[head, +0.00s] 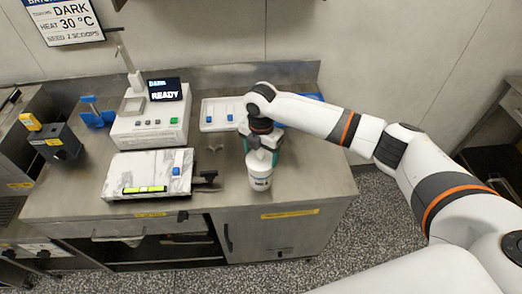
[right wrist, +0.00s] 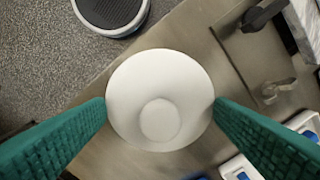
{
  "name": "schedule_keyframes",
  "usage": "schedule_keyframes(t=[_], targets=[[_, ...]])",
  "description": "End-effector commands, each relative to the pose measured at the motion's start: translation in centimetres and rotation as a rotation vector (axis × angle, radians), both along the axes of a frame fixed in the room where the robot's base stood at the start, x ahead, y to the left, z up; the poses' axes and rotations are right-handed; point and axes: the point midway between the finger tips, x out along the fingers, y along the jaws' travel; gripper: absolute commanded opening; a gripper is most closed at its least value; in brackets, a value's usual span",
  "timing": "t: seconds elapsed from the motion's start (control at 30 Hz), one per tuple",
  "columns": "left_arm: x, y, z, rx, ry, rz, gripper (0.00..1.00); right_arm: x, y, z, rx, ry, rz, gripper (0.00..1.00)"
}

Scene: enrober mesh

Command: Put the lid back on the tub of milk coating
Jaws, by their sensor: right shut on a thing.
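The white tub (head: 260,181) stands upright near the front right of the steel counter. Its label is too small to read. My right gripper (head: 262,151) is over the tub's top, its green fingers pointing down. In the right wrist view the fingers are shut on the sides of the round white lid (right wrist: 190,85), which has a raised knob in its middle. The lid covers the tub from above in that view. I cannot tell whether the lid is seated on the rim or just above it. My left gripper is not in view.
A white machine (head: 150,127) with a display reading DARK READY stands to the left. A marble slab (head: 140,172) lies in front of it, near a dark-handled scraper (head: 207,178). A white tray (head: 218,105) with blue items sits behind. The counter's front edge is close to the tub.

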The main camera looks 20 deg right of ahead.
Motion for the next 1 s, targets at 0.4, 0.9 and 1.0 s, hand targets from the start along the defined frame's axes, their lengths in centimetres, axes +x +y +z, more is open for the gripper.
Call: schedule_keyframes(t=[0.4,0.9,1.0], targets=[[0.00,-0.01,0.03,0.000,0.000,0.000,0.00,-0.01,-0.01,-0.04,0.000,0.000,0.000,0.55],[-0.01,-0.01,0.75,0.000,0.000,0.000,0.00,-0.03,-0.01,-0.04,0.000,0.000,0.001,0.55],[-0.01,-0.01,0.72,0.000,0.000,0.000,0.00,-0.02,-0.02,-0.09,0.000,0.000,0.001,0.55]])
